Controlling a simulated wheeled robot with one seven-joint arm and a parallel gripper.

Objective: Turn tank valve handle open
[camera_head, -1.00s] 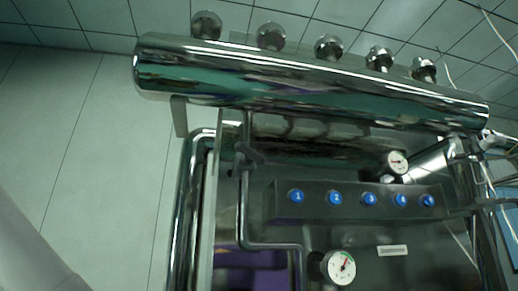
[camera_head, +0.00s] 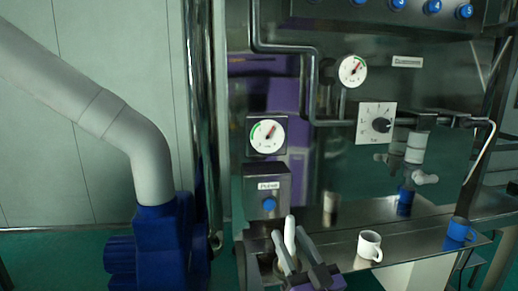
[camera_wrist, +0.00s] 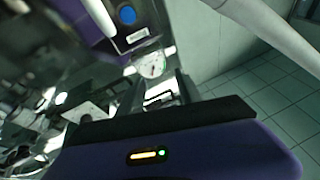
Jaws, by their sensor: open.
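My gripper (camera_head: 290,248) is low in the head view, in front of the steel machine, with its two grey fingers apart. A white upright lever-like piece (camera_head: 290,232) shows at the fingertips; I cannot tell whether it is touched or what it belongs to. A pale handle (camera_head: 426,179) sits on a fitting under the pipe at the right, well away from my gripper. I cannot tell whether either is the tank valve handle. In the wrist view the gripper body fills the bottom, and a gauge (camera_wrist: 152,66) and a blue button (camera_wrist: 127,15) lie beyond.
The machine front carries a gauge (camera_head: 267,134), a dial (camera_head: 377,123) and a button box (camera_head: 267,190). A white cup (camera_head: 369,245) and a blue cup (camera_head: 459,229) stand on the ledge. A blue motor-like unit (camera_head: 160,245) with a thick grey pipe stands at the left.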

